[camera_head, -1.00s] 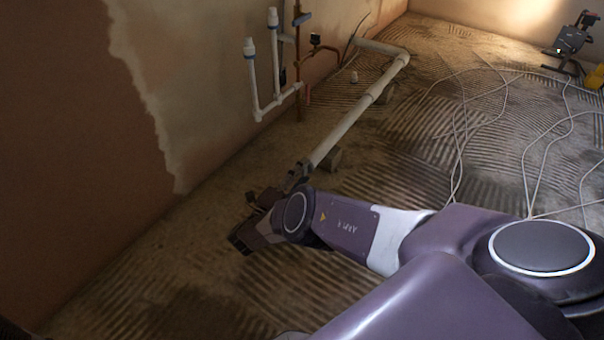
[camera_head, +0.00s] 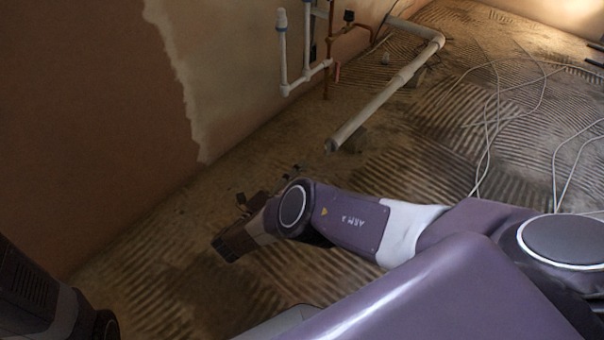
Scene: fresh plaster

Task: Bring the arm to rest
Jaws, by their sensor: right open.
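My right arm reaches in from the right, purple with a white band. Its dark right gripper (camera_head: 268,190) is low over the ridged floor, partly hidden behind my own wrist. Its jaws are open, and I see nothing held between them. The gripper is left of and below the open near end of the white floor pipe (camera_head: 385,105), with a gap between them in the picture. A dark part of my left arm shows in the lower left corner; its gripper is out of the frame.
A brown wall (camera_head: 75,110) with a pale plaster patch (camera_head: 215,75) rises at left. White upright pipes (camera_head: 283,55) and a copper pipe (camera_head: 328,60) stand by it. Pale cables (camera_head: 490,120) lie on the ridged floor at right. Bare floor (camera_head: 140,265) shows left of the gripper.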

